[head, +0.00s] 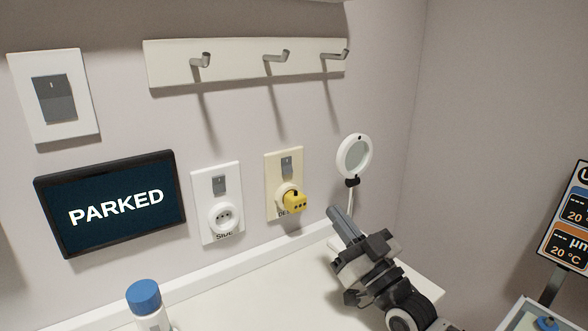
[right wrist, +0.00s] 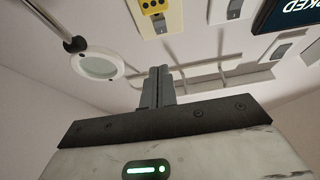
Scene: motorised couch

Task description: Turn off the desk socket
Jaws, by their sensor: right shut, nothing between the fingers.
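The desk socket (head: 272,208) is a cream wall plate with a grey rocker switch (head: 287,166) at its top and a yellow plug (head: 295,201) in its outlet. Its label is partly hidden by the plug. My right gripper (head: 337,216) is shut and empty, right of and below the plate, apart from it. In the right wrist view, my shut fingers (right wrist: 157,74) point toward the wall, and the desk socket (right wrist: 172,16) with its plug (right wrist: 151,9) is at the top edge, upside down. My left gripper is not in view.
A white side socket (head: 201,191) is left of the desk socket, beside a PARKED screen (head: 112,203). A round mirror-like lamp (head: 353,157) on a stem stands close to my right gripper. A blue-capped bottle (head: 145,297) stands on the white desk (head: 245,290). Hooks (head: 276,60) hang above.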

